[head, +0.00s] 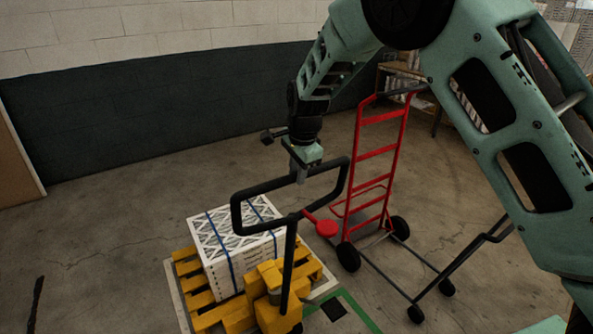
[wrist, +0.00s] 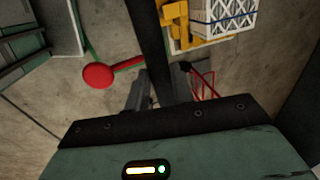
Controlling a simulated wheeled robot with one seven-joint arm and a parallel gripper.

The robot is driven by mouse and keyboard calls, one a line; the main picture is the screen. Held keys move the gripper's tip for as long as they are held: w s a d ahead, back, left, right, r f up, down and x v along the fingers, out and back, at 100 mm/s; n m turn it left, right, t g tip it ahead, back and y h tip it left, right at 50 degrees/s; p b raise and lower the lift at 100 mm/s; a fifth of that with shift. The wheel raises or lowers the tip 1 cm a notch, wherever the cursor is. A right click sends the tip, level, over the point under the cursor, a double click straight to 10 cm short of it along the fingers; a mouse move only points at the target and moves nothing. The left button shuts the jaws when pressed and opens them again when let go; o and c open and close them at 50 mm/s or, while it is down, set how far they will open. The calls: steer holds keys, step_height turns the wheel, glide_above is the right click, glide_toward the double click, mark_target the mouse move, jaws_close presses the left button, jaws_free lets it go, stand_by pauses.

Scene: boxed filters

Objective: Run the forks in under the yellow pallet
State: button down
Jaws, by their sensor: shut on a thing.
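The yellow pallet (head: 191,284) lies on the floor in the head view, loaded with white boxed filters (head: 236,240) held by blue straps. The yellow pallet truck (head: 278,313) stands at the pallet's near side, with its black loop handle (head: 237,214) upright above it. Its forks are hidden, so I cannot tell how far they reach under the pallet. My gripper (head: 301,173) is shut on the top bar of the handle. In the wrist view the gripper's fingers (wrist: 153,95) close on the dark handle, with the pallet and filters (wrist: 224,17) at the top.
A red hand truck (head: 377,153) stands right of the handle, close to it. A red round paddle (head: 326,228) sticks out beside the handle. Pale and green floor markings (head: 358,309) edge the pallet. Shelves stand at the back right. The floor left of the pallet is mostly clear.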

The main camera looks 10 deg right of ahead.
steer(key=shift+w+a+r, duration=0.1)
steer(key=shift+w+r, duration=0.15)
steer(key=shift+w, duration=0.05)
steer(key=c, duration=1.2)
jaws_free()
steer(key=shift+w, duration=0.1)
steer(key=shift+c, duration=0.2)
steer(key=shift+f, duration=0.1)
steer(key=s+r+b, duration=0.1)
steer(key=r+b, duration=0.1)
steer(key=r, duration=0.6)
steer(key=s+d+r+b, duration=0.1)
steer(key=s+r+b, duration=0.1)
steer(key=r, duration=0.7)
steer(key=shift+s, duration=0.25)
